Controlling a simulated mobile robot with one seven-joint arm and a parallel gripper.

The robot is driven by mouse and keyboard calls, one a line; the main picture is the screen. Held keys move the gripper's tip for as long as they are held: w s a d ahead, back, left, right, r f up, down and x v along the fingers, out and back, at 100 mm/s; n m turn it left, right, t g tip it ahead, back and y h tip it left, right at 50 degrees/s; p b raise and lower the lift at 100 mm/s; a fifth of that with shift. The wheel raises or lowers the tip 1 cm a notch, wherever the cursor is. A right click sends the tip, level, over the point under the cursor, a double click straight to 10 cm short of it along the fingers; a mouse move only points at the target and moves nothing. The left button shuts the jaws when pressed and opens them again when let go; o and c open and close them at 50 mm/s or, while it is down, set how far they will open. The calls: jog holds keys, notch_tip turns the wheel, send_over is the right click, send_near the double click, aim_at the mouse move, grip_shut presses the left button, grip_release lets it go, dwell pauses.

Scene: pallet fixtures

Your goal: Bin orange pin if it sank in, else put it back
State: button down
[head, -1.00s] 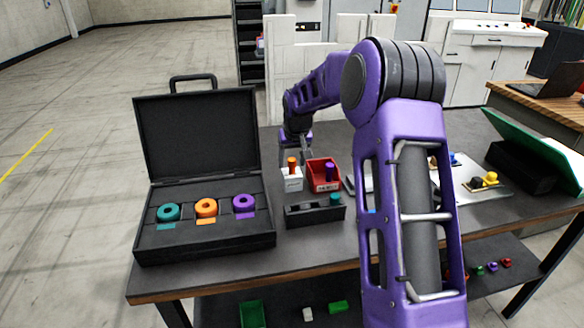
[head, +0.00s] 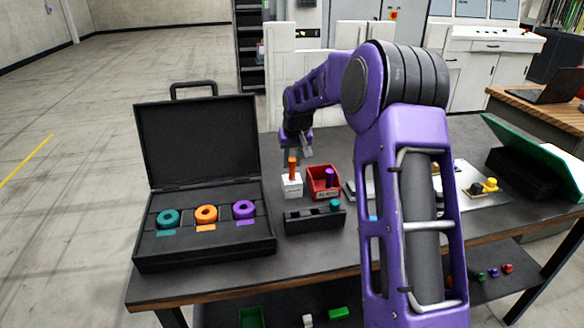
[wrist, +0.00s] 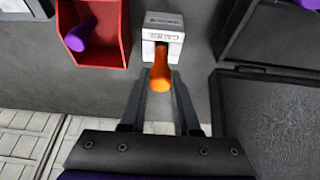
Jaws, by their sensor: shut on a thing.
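The orange pin (head: 292,168) is upright at the white gauge block (head: 292,188) on the table. It also shows in the wrist view (wrist: 160,76), in front of the block marked as a gauge (wrist: 163,38). My gripper (wrist: 163,78) is shut on the orange pin. I cannot tell whether the pin's lower end is clear of the block. A red bin (head: 313,187) stands just right of the block with a purple pin (head: 330,177) in it. A black rack (head: 300,222) in front holds a teal pin (head: 335,206).
A grey plate with yellow and black parts (head: 483,187) lies at the right. My arm hides some of the table.

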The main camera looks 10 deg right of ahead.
aim_at(292, 160)
notch_tip(292, 160, up, 7)
jog(key=shift+f, duration=0.1)
jog(key=shift+s+a+r, duration=0.1)
jog(key=shift+s+r, duration=0.15)
jog(key=shift+r, duration=0.1)
jog(key=s+a+b, duration=0.2)
jog(key=s+b, duration=0.4)
jog(key=s, duration=0.8)
notch_tip(292, 160, down, 7)
jog(key=b, duration=0.4)
jog(key=shift+s+a, duration=0.15)
jog(key=shift+s, duration=0.1)
jog(key=shift+f, duration=1.1)
dwell(0.5)
jog(key=shift+c, duration=0.8)
grip_release()
